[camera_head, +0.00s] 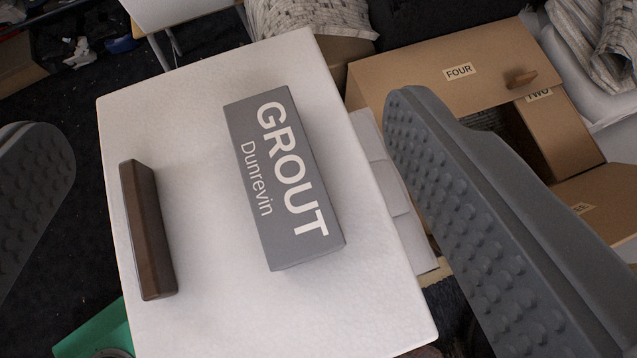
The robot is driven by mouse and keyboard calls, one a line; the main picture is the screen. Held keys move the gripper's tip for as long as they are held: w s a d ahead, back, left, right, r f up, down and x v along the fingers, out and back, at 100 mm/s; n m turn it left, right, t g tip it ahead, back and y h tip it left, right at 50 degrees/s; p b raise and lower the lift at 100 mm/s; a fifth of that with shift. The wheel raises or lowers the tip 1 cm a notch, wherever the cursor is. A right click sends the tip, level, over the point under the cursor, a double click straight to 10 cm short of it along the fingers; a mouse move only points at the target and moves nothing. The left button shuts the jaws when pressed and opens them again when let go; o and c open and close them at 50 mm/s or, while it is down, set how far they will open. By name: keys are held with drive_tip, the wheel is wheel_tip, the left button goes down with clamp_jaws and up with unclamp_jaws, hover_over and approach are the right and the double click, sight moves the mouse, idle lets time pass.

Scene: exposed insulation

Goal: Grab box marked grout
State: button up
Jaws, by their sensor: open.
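A grey box (283,178) marked "GROUT Dunrevin" in white letters lies on a white tabletop (190,110), to the right of its middle. My gripper (225,160) is open. Its right finger, grey with a studded pad, is large at the right of the view. Its left finger shows only partly at the left edge. The grout box lies in view between the two fingers, nearer the right one. Neither finger appears to touch it. Nothing is held.
A dark brown block (148,230) lies on the table, left of the grout box. Cardboard boxes (430,75) labelled FOUR and TWO stand beyond the table at the right. A green object (98,332) is at the lower left. Clear tabletop surrounds the box.

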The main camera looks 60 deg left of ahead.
sight(284, 169)
drive_tip(key=d+f+n+g+y, duration=0.1)
drive_tip(key=d+f+n, duration=0.3)
drive_tip(key=f, duration=0.7)
drive_tip(key=shift+m, duration=0.5)
drive_tip(key=b+x, duration=0.2)
drive_tip(key=x, duration=0.5)
drive_tip(key=shift+s+d+f, duration=0.1)
drive_tip(key=shift+s+f, duration=0.05)
drive_tip(key=shift+f, duration=0.05)
drive_tip(key=shift+s+f+b+x, duration=0.15)
drive_tip(key=shift+b+x, duration=0.25)
drive_tip(key=shift+x, duration=0.95)
drive_tip(key=shift+s+f+b+x, duration=0.15)
drive_tip(key=shift+b+x, duration=0.2)
drive_tip(key=shift+x, duration=1)
drive_tip(key=shift+w+d, duration=0.1)
drive_tip(key=shift+c, duration=0.3)
drive_tip(key=shift+r, duration=0.1)
drive_tip(key=c, duration=1.3)
drive_tip(key=shift+r, duration=0.1)
